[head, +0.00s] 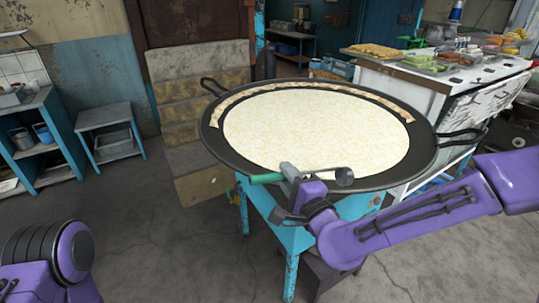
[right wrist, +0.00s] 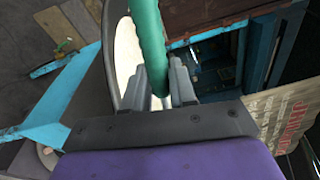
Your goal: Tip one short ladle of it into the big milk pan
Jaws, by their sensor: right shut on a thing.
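The big milk pan (head: 210,135) is wide, black and shallow, and holds a pale cream-white layer of milk (head: 315,130). A tan, crust-like band (head: 250,93) lies along its far inner edge. My right gripper (head: 290,180) is at the pan's near rim, shut on a green handle (head: 265,178). In the right wrist view the green handle (right wrist: 150,40) runs between the fingers (right wrist: 160,88). A dark rounded end (head: 344,177) shows right of the gripper; I cannot tell whether it is the ladle's bowl. My left arm shows at bottom left, its gripper out of view.
The pan rests on a blue stand (head: 290,240), with loop handles (head: 462,135) at its sides. A white counter (head: 440,78) with food trays stands at right. A small blue table (head: 105,118) stands at left. The floor at front left is clear.

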